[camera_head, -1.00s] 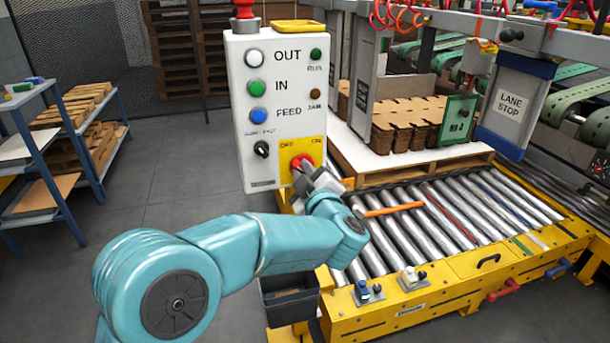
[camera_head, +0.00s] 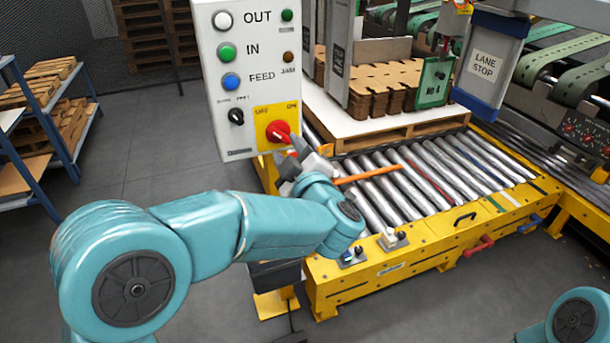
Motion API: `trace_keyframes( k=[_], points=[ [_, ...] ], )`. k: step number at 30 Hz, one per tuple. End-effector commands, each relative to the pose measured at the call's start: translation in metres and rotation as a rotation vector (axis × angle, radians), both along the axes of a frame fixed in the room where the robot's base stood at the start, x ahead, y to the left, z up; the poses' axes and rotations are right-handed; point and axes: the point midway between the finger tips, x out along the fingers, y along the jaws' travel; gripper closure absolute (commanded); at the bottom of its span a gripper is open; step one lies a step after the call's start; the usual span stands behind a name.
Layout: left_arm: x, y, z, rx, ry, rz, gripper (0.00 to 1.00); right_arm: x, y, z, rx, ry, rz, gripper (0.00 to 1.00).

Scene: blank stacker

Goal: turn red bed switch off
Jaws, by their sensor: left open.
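The red bed switch (camera_head: 278,131) is a round red knob on a yellow plate at the lower right of the white control panel (camera_head: 222,100). The plate has lettering at its upper left and upper right. My left gripper (camera_head: 289,150) is just below and right of the knob, with its grey fingers close to it. The fingers look open; I cannot tell whether they touch the knob. The wrist hides the space below. Of my right arm only a teal joint shows at the bottom right corner; its gripper is out of view.
The roller bed (camera_head: 425,190) with its yellow frame lies right of the panel, an orange bar (camera_head: 368,174) across it. Stacked cardboard blanks (camera_head: 375,85) stand behind. Blue shelves (camera_head: 40,125) are at the left. Grey floor lies open between shelves and panel.

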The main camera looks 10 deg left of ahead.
Motion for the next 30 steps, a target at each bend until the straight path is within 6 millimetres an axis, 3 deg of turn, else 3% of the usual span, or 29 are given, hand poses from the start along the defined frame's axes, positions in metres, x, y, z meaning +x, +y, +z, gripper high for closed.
trace_keyframes(
  k=[6, 12, 18, 30],
  points=[
    [-0.049, -0.034, 0.002, 0.002, -0.001, -0.005, 0.57, 0.000, 0.000, 0.003, 0.000, 0.000, 0.000, 0.57],
    [-0.079, -0.054, 0.001, 0.000, -0.002, -0.002, 0.57, 0.000, 0.000, 0.004, 0.000, 0.000, 0.000, 0.57],
    [-0.090, -0.060, 0.001, 0.000, -0.002, 0.000, 0.57, 0.000, 0.000, 0.005, 0.000, 0.000, 0.000, 0.57],
    [-0.089, -0.060, 0.001, 0.000, -0.002, 0.001, 0.57, 0.000, 0.000, 0.005, 0.000, 0.000, 0.000, 0.57]
  ],
)
